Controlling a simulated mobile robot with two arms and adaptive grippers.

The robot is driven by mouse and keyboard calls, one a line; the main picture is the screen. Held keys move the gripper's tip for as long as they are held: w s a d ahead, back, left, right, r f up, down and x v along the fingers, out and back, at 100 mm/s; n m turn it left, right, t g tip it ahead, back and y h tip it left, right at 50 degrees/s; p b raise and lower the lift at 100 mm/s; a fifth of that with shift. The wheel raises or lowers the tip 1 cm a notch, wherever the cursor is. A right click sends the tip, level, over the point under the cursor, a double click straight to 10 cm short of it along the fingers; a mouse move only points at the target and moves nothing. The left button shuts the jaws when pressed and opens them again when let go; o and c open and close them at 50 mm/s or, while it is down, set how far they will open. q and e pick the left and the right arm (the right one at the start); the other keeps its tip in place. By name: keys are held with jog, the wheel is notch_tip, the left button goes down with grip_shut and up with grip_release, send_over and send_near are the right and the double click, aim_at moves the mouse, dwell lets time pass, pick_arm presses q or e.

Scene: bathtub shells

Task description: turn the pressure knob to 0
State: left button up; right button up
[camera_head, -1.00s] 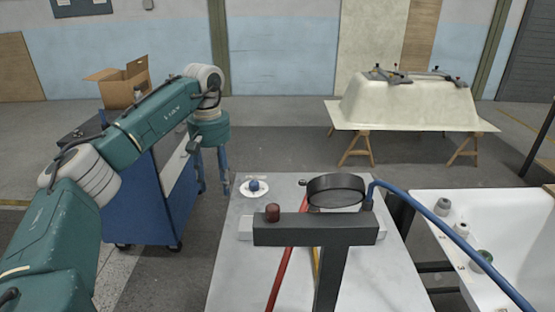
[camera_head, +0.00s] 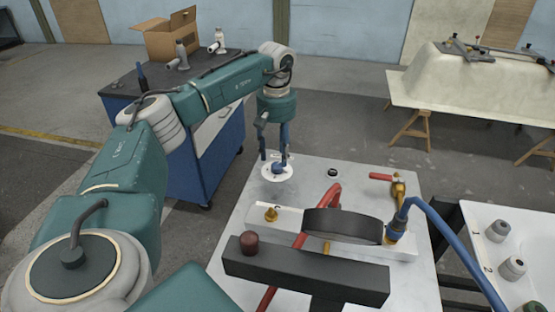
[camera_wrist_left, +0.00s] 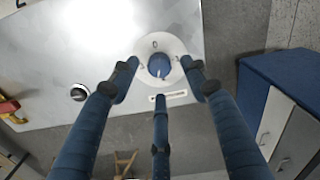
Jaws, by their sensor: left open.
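The pressure knob (camera_head: 278,169) is a small blue knob on a round white dial plate on the grey panel table. In the left wrist view the knob (camera_wrist_left: 159,65) shows from above, with a 0 on the plate above it. A short white mark on the knob seems to lie on its lower side, away from the 0. My left gripper (camera_head: 273,156) points down over the dial, its blue fingers open. In the wrist view the fingertips (camera_wrist_left: 160,74) are spread around the knob; contact cannot be told. My right gripper is not in view.
A black knob (camera_head: 332,172) and a red-handled brass valve (camera_head: 381,177) sit right of the dial. A gauge (camera_head: 342,225) and dark bar (camera_head: 305,268) stand in front. A blue cart (camera_head: 190,165) is left, a white tub (camera_head: 480,225) right.

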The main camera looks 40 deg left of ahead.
aim_at(277, 165)
pick_arm(q)
jog(key=shift+f, duration=1.85)
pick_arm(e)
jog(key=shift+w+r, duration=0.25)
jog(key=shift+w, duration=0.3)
pick_arm(q)
jog(key=c, duration=1.2)
jog(key=shift+o, duration=0.2)
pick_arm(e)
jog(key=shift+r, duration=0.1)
